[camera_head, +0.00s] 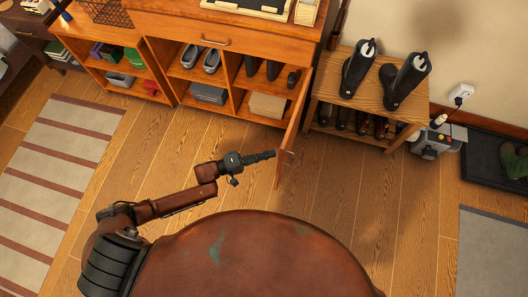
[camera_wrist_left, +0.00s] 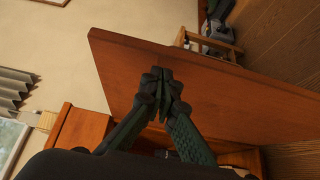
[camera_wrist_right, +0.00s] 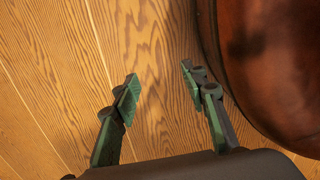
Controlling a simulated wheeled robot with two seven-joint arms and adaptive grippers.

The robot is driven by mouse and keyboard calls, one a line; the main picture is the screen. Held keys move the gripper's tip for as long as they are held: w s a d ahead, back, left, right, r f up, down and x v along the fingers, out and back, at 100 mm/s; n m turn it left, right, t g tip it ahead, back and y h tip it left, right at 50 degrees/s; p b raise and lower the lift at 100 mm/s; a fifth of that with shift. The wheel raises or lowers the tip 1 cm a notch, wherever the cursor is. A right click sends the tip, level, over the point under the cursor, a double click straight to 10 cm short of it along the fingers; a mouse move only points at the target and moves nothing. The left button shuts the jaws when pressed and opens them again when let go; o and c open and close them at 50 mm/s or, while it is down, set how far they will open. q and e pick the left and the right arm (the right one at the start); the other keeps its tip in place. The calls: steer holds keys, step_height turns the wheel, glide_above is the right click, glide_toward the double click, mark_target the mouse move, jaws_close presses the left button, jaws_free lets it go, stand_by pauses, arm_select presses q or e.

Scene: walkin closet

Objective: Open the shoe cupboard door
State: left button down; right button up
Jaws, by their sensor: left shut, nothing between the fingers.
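The orange-brown wooden shoe cupboard (camera_head: 265,46) stands at the back middle in the head view. Its door (camera_head: 295,127) stands out from the right side into the room, wide open, with shoes and boxes visible inside. A small handle (camera_head: 288,152) shows near the door's free edge. My left gripper (camera_head: 272,155) is shut and empty, its tips at the door's inner side near the free edge. In the left wrist view, the shut fingers (camera_wrist_left: 163,78) are against or very close to the door panel (camera_wrist_left: 225,98). My right gripper (camera_wrist_right: 160,80) is open and empty above the floor.
A wooden shoe rack (camera_head: 335,92) with black boots stands right of the door, close to it. A grey device (camera_head: 432,140) sits beside the rack. A striped rug (camera_head: 60,150) lies at the left. The floor before the cupboard is clear.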

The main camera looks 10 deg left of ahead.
arm_select(q)
steer(key=p+v, duration=0.1)
steer(key=v, duration=1.2)
steer(key=shift+w+a+p, duration=0.2)
steer(key=shift+w+p, duration=0.05)
steer(key=shift+p, duration=0.15)
arm_select(e)
steer(key=s, duration=0.1)
steer(key=s+f, duration=0.1)
steer(key=s, duration=0.2)
steer(key=shift+s+d+f, duration=0.2)
steer(key=shift+s+d, duration=0.05)
